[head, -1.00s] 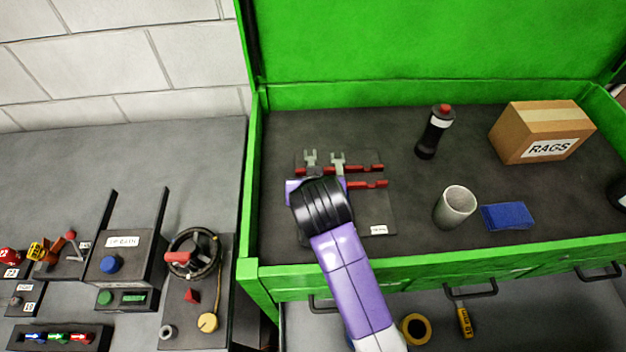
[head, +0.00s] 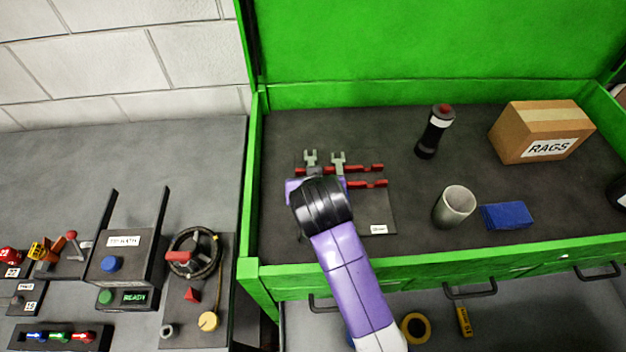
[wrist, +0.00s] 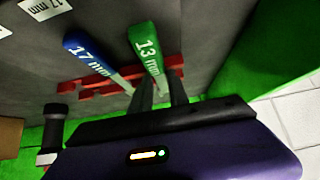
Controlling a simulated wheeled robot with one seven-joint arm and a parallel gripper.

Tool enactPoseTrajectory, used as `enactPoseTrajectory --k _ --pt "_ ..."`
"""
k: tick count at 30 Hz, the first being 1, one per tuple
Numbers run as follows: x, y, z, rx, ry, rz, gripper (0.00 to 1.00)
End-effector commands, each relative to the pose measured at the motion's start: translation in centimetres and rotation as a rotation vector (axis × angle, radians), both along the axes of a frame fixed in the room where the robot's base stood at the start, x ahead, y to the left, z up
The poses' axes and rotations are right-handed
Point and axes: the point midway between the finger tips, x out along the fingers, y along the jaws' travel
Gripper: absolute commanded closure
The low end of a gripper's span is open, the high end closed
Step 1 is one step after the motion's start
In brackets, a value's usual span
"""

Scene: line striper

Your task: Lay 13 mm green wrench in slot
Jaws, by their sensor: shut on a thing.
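The green wrench (wrist: 145,47), marked 13 mm, shows in the wrist view with its handle pointing away from my gripper (wrist: 160,95). My gripper is shut on it. A blue wrench (wrist: 85,55), marked 17 mm, lies beside it on the left. Red slotted racks (head: 368,184) stand on a dark board (head: 377,212) in the chest; they also show in the wrist view (wrist: 90,84). Two grey wrench heads (head: 338,160) stick out past the racks in the head view. My arm hides the gripper there. I cannot tell whether the green wrench rests in a slot.
In the green chest (head: 255,190) stand a dark bottle (head: 434,132), a grey cup (head: 455,207), a blue cloth (head: 505,216) and a RAGS box (head: 543,130). An open drawer below holds yellow tape (head: 415,328). The chest floor between racks and cup is clear.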

Motion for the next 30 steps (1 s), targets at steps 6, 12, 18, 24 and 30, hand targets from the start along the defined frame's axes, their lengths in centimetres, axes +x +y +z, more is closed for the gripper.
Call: enactPoseTrajectory --k 6,12,18,24,30 --pt "-0.3 -0.2 -0.2 -0.004 0.016 -0.001 1.0" --pt "-0.2 -0.1 0.2 -0.003 0.01 -0.001 1.0" --pt "-0.1 -0.1 0.4 -0.002 0.006 -0.001 0.53" --pt "-0.1 -0.1 0.4 -0.002 0.005 -0.001 0.51" --pt "0.0 0.0 0.4 -0.002 0.003 -0.001 0.39"
